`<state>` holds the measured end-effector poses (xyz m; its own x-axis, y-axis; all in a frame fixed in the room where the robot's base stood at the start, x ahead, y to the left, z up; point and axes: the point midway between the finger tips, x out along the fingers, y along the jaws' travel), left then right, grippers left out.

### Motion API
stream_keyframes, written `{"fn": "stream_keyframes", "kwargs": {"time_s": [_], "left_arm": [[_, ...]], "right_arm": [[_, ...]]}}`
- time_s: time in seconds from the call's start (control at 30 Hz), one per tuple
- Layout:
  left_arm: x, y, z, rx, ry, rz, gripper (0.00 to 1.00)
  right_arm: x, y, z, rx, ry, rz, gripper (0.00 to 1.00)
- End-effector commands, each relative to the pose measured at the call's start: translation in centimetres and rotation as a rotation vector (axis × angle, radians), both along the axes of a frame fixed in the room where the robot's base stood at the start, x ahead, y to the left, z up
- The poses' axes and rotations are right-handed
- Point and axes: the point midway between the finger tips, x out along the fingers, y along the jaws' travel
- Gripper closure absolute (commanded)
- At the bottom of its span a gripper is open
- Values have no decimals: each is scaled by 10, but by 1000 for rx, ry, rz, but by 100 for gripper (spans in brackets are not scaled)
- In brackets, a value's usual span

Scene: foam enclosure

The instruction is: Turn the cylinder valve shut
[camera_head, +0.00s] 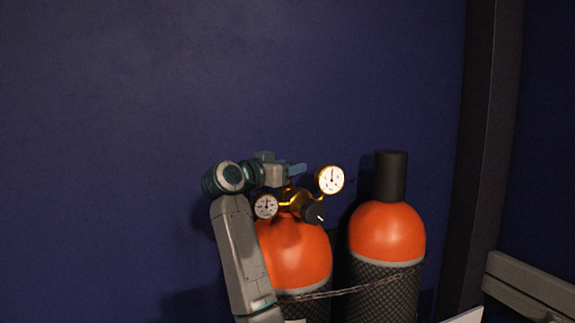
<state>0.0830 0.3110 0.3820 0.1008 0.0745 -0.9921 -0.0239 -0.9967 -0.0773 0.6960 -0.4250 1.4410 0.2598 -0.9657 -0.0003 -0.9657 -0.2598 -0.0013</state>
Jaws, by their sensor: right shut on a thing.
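The front orange cylinder (296,255) stands upright with a brass regulator (297,198) on its top. The regulator carries a large gauge (331,180), a small gauge (265,206) and a black knob (314,211). My right gripper (298,169) is above the regulator, at the top of this cylinder, its fingers pointing right. It is shut on the cylinder valve, which is mostly hidden behind the fingers and the brass fittings. How far the valve is turned cannot be seen. My left gripper is not in view.
A second orange cylinder (387,233) with a black cap (391,176) stands close on the right. A chain (345,291) runs across both cylinders. A dark blue wall (120,120) is behind, with a dark post (487,150) and a grey rail (530,285) at right.

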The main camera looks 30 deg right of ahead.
Motion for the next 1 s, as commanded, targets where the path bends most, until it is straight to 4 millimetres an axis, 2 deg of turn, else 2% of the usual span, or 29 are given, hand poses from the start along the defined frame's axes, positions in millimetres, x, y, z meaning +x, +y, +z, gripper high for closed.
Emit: {"fn": "stream_keyframes", "kwargs": {"time_s": [0.03, 0.2, 0.5, 0.7, 1.0], "left_arm": [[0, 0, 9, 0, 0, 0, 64], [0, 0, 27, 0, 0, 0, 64], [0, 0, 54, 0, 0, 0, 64], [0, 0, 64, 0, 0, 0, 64], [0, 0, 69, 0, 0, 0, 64]], "right_arm": [[1, 1, 4, 0, 3, -25, 74], [1, 1, 5, 0, 6, -145, 74], [0, 0, 5, -1, 4, -377, 74], [0, 0, 3, -1, 2, -497, 74], [-1, 0, 2, 0, 0, -586, 74]]}}
